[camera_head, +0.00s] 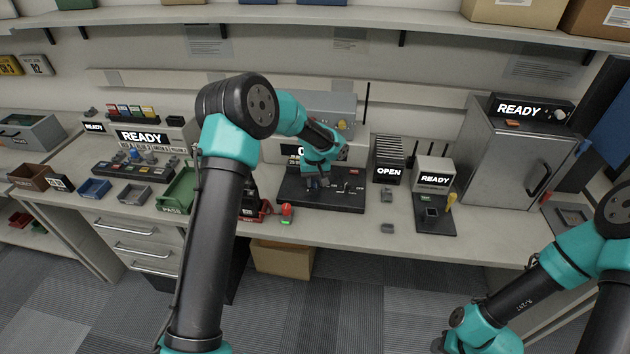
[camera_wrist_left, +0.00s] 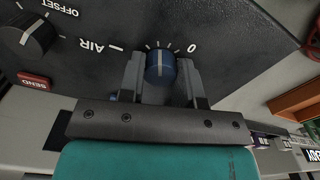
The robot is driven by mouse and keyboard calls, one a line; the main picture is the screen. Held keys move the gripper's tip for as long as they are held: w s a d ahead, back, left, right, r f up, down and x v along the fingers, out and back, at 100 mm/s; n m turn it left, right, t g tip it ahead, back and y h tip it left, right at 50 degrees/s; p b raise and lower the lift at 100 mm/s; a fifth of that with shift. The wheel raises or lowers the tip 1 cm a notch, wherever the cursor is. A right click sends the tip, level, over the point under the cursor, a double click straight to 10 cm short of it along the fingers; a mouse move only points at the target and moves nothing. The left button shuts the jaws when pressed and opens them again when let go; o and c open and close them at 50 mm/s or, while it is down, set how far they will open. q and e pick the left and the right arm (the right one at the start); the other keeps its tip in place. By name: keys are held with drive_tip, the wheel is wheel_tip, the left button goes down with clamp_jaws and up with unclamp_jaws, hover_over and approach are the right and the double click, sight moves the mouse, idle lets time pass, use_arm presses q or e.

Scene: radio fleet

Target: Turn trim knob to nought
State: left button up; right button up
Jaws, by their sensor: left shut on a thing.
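My left gripper (camera_head: 318,182) reaches down to the dark console panel (camera_head: 345,204) on the bench. In the left wrist view, my left gripper (camera_wrist_left: 162,85) is shut on a blue knob (camera_wrist_left: 160,66), one finger on each side. The knob's white line runs about straight up and down in that view, toward the middle of the tick marks. No "TRIM" label is readable. My right gripper is out of view; only its arm shows at bottom right.
A dark OFFSET knob (camera_wrist_left: 28,36) and a red SEND button (camera_wrist_left: 33,80) are near the gripper on the panel. A black OPEN rack (camera_head: 389,168) and a READY unit (camera_head: 435,178) stand to the right. A green PASS tray (camera_head: 177,193) is on the left.

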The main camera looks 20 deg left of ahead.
sight(315, 181)
use_arm(q)
drive_tip(key=m, duration=1)
drive_tip(key=shift+m, duration=0.4)
idle(0.4)
drive_tip(key=o, duration=0.9)
wheel_tip(315, 181, up, 18)
drive_tip(key=shift+f, duration=0.25)
